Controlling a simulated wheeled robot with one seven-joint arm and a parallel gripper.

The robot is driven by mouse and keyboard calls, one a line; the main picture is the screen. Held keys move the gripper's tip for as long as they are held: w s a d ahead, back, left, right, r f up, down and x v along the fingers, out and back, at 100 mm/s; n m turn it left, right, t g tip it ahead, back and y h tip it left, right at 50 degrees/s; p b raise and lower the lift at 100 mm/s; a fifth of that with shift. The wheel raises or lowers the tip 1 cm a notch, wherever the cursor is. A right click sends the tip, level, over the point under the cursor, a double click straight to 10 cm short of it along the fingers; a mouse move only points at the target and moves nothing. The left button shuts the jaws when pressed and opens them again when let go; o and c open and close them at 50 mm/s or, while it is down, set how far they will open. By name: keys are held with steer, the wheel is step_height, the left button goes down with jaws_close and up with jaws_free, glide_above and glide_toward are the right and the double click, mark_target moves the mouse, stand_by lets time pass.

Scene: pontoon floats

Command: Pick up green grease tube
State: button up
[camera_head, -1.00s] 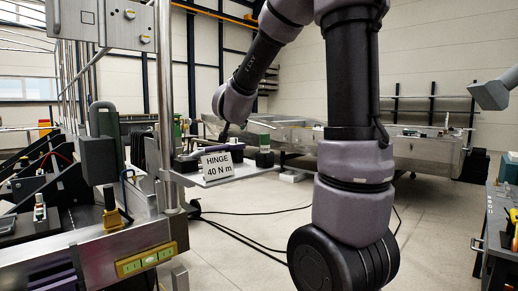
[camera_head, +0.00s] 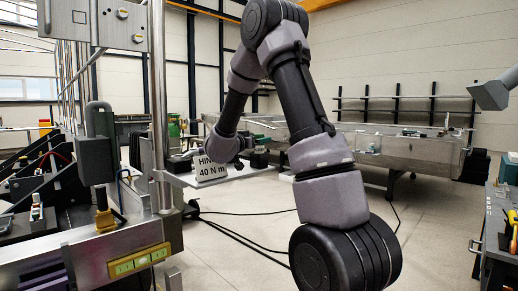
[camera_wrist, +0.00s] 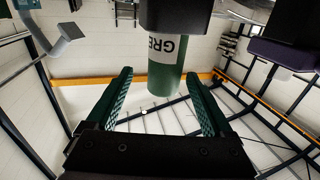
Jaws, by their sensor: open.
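In the wrist view, the green grease tube (camera_wrist: 167,70) has a white label with upside-down letters "GRE". Its black end or holder (camera_wrist: 175,16) fills the top of that view. My gripper (camera_wrist: 158,75) is open, with one green ridged finger on each side of the tube's free end. Gaps show on both sides, and neither finger touches it. How deep the tube lies between the fingers is hard to tell. In the head view my gripper is small and mostly hidden by my arm, near the small shelf; I cannot make out the tube clearly there.
The small metal shelf (camera_head: 238,175) carries a white sign (camera_head: 211,170) reading "HINGE 40 N m" and dark objects. A metal post (camera_head: 158,100) stands left of it. A long metal float (camera_head: 415,152) is behind. Cables (camera_head: 240,232) cross the open floor.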

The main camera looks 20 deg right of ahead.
steer(key=x, duration=0.5)
steer(key=shift+w+a, duration=0.15)
steer(key=shift+w, duration=0.1)
steer(key=shift+c, duration=0.3)
steer(key=shift+r, duration=0.1)
jaws_close()
